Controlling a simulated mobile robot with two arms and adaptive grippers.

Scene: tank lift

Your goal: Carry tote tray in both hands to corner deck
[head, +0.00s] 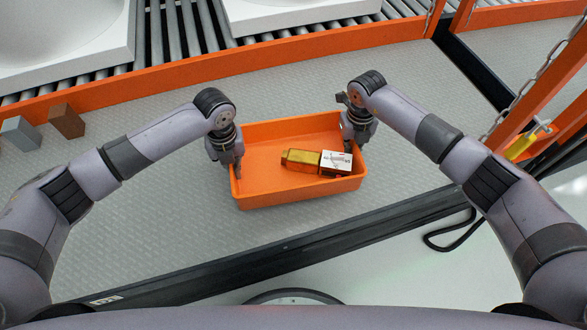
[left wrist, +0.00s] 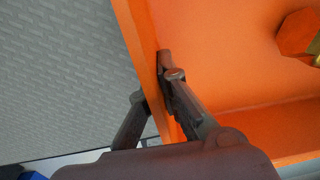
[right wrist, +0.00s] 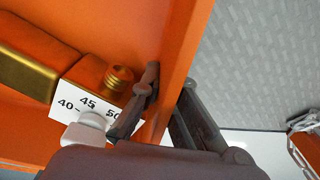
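The orange tote tray (head: 290,195) is on or just above the grey textured deck; I cannot tell if it touches. Inside lie an orange-and-gold block (head: 300,160) and a piece with a white numbered label (head: 336,162). My left gripper (head: 238,168) is at the tray's left wall. In the left wrist view its fingers (left wrist: 160,85) straddle that wall (left wrist: 137,30), closed on it. My right gripper (head: 352,140) is at the right wall. In the right wrist view its fingers (right wrist: 168,90) straddle that wall (right wrist: 185,40), closed on it.
Orange rails (head: 170,75) edge the deck, with a roller conveyor (head: 180,35) and white basins (head: 60,40) behind. A brown block (head: 66,121) and a grey block (head: 21,133) stand at left. An orange frame with a chain (head: 540,75) stands at right.

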